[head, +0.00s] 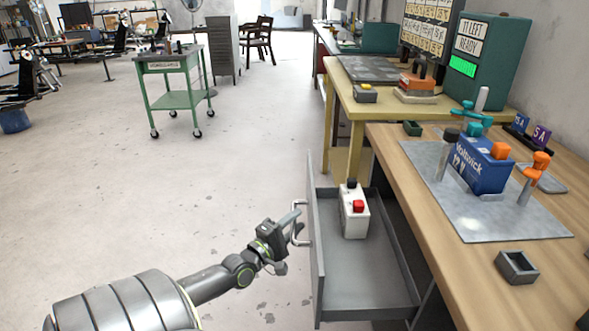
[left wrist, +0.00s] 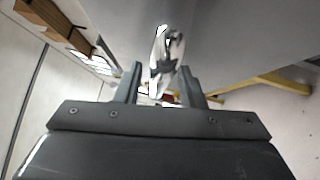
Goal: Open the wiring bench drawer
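The grey drawer (head: 365,292) of the wooden wiring bench (head: 425,165) is pulled well out to the left, and its inside shows. A shiny bar handle (head: 298,210) stands upright on its front panel (head: 316,250). My left gripper (head: 291,226) is at the handle, outside the front panel. In the left wrist view the fingers (left wrist: 160,84) are spread, with the handle (left wrist: 166,52) between or just beyond their tips. A gap shows on the handle's left side, so the gripper looks open. My right gripper is not in view.
A white box with a red button (head: 354,212) stands in the drawer. On the bench are a blue block (head: 480,167) on a metal plate (head: 500,215) and a small dark tray (head: 516,267). A green cart (head: 178,85) stands far left. The floor left of the drawer is clear.

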